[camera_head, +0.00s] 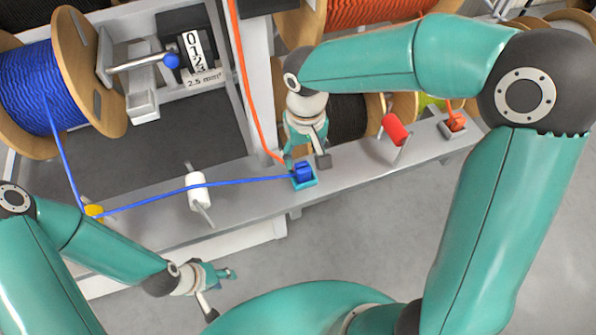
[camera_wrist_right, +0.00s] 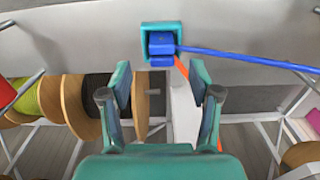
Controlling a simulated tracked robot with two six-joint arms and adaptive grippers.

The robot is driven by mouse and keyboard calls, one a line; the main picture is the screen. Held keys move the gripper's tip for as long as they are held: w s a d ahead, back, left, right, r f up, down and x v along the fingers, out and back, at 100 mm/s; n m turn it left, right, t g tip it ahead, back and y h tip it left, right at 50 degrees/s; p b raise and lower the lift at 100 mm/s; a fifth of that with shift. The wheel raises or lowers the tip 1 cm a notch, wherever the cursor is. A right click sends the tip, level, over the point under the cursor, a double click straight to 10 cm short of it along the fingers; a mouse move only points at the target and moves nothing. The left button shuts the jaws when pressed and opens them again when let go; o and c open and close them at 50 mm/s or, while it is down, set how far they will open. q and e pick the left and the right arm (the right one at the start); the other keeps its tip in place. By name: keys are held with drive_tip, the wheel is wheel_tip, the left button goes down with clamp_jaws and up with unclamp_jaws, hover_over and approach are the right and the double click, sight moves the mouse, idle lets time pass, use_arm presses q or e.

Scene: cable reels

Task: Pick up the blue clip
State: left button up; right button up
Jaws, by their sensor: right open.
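The blue clip (camera_head: 303,172) sits in a teal holder (camera_head: 309,184) on the grey rail, with the end of a blue cable (camera_head: 240,182) at it. In the right wrist view, the blue clip (camera_wrist_right: 161,43) is inside the teal frame, ahead of the fingertips. My right gripper (camera_head: 304,157) is just behind the clip in the head view. In the wrist view its fingers (camera_wrist_right: 162,80) are spread apart and empty, one to each side of the clip's line. My left gripper (camera_head: 223,290) is low at the left, its fingers apart and empty, away from the clip.
The blue cable comes from a blue reel (camera_head: 35,90) past a yellow guide (camera_head: 94,211) and over a white roller (camera_head: 199,191). An orange cable (camera_head: 246,90) hangs behind the clip. A red roller (camera_head: 395,130) and an orange clip (camera_head: 455,121) are further right on the rail.

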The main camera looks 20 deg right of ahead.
drive_tip(key=shift+w+a+f+p, duration=0.1)
drive_tip(key=shift+f+p, duration=0.1)
drive_tip(key=shift+f, duration=1.25)
drive_tip(key=shift+w+f+p, duration=0.1)
drive_tip(key=shift+f+p, duration=0.1)
drive_tip(key=shift+f, duration=1.25)
clamp_jaws()
drive_tip(key=shift+r, duration=0.1)
wheel_tip(320, 180, up, 20)
wheel_tip(320, 180, up, 5)
drive_tip(key=p, duration=0.5)
hover_over(303, 167)
